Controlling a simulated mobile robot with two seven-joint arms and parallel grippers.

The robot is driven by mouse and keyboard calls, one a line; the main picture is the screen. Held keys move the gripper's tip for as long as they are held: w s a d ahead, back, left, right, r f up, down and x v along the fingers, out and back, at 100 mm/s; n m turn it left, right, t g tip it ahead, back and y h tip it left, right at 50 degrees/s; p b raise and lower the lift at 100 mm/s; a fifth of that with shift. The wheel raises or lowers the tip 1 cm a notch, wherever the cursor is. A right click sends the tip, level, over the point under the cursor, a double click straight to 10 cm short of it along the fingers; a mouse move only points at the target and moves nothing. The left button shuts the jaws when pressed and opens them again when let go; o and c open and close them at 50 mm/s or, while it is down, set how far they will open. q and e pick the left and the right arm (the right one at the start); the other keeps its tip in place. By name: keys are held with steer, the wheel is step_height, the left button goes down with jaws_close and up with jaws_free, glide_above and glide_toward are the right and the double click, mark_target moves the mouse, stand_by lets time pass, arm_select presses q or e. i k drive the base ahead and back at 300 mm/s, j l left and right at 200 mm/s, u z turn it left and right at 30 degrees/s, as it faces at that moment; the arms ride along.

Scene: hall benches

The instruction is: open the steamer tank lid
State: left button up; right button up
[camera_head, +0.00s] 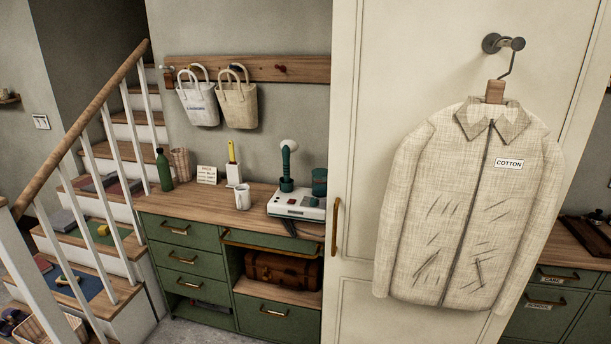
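The steamer (298,205) stands on the wooden counter, a white base with a small red mark on its front. A green steamer head with a round white top (289,147) stands upright at its left part. A dark green cylinder, which looks like the tank (319,187), sits at its right end, close to the tall cream door. The top of the tank looks covered, but its lid is too small to make out clearly. Neither of my grippers is in view.
A white mug (243,197), a white holder (234,173) with a yellow-handled tool, a card (207,174) and a green bottle (164,170) stand left of the steamer. A cotton jacket (465,210) hangs on the cream door (360,120). Stairs with a railing rise at left.

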mark_target(319, 173)
steer(key=i+j, duration=0.8)
steer(key=j, duration=0.15)
